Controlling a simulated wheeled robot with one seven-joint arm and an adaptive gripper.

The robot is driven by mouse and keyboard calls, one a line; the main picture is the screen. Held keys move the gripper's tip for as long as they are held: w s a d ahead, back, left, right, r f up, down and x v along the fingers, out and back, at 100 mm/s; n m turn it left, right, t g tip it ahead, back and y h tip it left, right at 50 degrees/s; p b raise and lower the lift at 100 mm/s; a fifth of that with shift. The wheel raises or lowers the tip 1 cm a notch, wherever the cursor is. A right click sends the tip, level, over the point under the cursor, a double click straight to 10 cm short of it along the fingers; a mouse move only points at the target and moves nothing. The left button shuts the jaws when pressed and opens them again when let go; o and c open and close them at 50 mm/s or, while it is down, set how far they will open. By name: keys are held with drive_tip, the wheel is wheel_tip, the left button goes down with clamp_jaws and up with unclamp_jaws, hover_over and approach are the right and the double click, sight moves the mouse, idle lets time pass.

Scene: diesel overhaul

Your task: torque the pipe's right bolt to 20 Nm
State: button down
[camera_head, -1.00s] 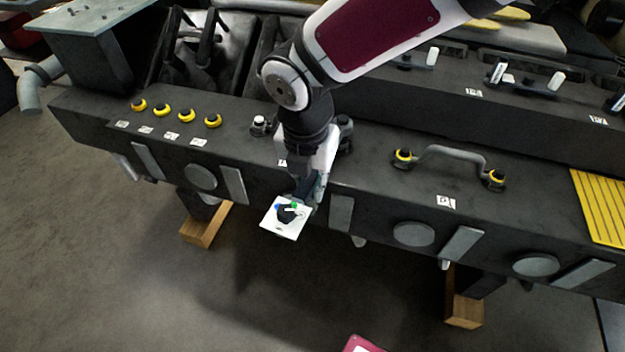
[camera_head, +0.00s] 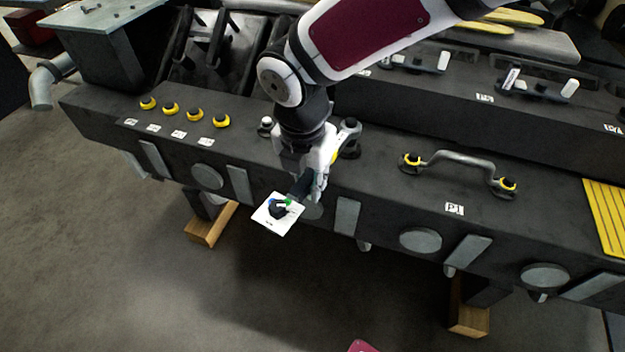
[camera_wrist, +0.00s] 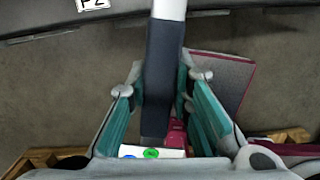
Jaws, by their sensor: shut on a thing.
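A grey bent pipe (camera_head: 452,156) stands on the dark engine block, with a yellow-ringed left bolt (camera_head: 412,161) and right bolt (camera_head: 505,186). The label P1 (camera_head: 454,208) is below it. My gripper (camera_head: 309,190) is left of this pipe, at the block's front edge, shut on the dark handle (camera_wrist: 161,75) of a wrench-like tool. A pale shaft (camera_wrist: 169,9) runs on from the handle. A white card with blue and green spots (camera_head: 268,222) is at the handle's near end. A grey ring-like head (camera_head: 349,128) shows beside my wrist, by a dark fitting (camera_head: 349,150); contact is unclear.
Several yellow-ringed bolts (camera_head: 195,114) stand at the left of the block. A white-topped fitting (camera_head: 266,124) is just left of my wrist. A yellow ribbed pad (camera_head: 607,215) lies at the right.

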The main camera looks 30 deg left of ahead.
drive_tip(key=shift+a+r, duration=0.1)
drive_tip(key=shift+a, duration=0.4)
drive_tip(key=shift+a+m, duration=0.3)
drive_tip(key=shift+a, duration=0.15)
drive_tip(key=shift+a, duration=0.25)
drive_tip(key=shift+r, duration=0.1)
drive_tip(key=shift+d+r+m+p, duration=0.15)
drive_tip(key=shift+r+m+p, duration=0.15)
drive_tip(key=shift+r+p, duration=0.95)
drive_tip(key=shift+w+r+b, duration=0.1)
drive_tip(key=shift+r+b, duration=0.25)
drive_tip(key=shift+b, duration=0.05)
drive_tip(key=shift+r, duration=0.1)
